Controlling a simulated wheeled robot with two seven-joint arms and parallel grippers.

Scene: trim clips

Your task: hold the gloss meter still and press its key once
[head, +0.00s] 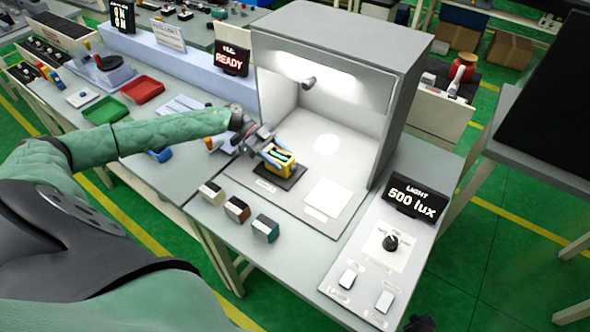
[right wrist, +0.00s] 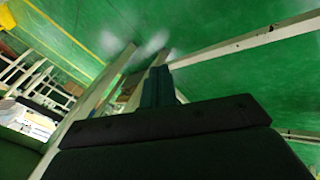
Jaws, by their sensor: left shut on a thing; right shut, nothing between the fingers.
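The gloss meter (head: 283,163) is a small yellow box with a dark and teal top. It sits on a dark pad (head: 288,180) at the front of the white light booth. My left gripper (head: 272,151) comes in from the left and is shut on the gloss meter. The key is too small to make out. My right gripper (right wrist: 157,86) shows in the right wrist view as teal fingers, shut and empty, over green floor and away from the meter.
The booth (head: 330,65) has walls and a roof around the lit space. Three small two-tone blocks (head: 237,209) stand before it. A "500 lux" display (head: 415,203), a knob (head: 390,242) and switches are at right. A "READY" display (head: 231,60) stands left of the booth.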

